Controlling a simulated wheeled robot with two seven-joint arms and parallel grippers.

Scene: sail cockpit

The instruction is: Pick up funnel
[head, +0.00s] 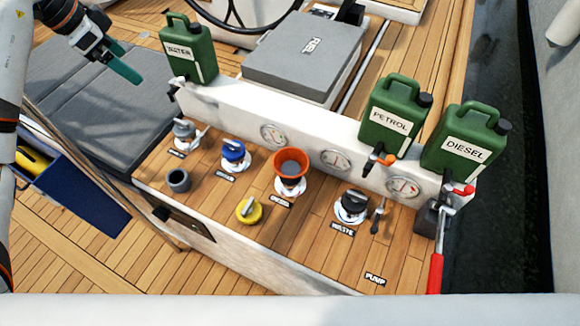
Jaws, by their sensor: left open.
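The orange funnel (288,159) sits upright in a white-flanged deck fitting in the middle of the wooden deck panel. Its wide mouth faces up and its spout is hidden. My left gripper (119,58), with green fingers, is at the upper left over the grey cushions. It is open and empty, well apart from the funnel. My right gripper is out of view.
Green cans marked water (190,50), petrol (393,115) and diesel (465,145) stand along the white ledge behind the funnel. A yellow cap (249,209), blue cap (233,151), grey cup (178,180) and black waste cap (353,204) surround it. A red-handled lever (436,270) stands right.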

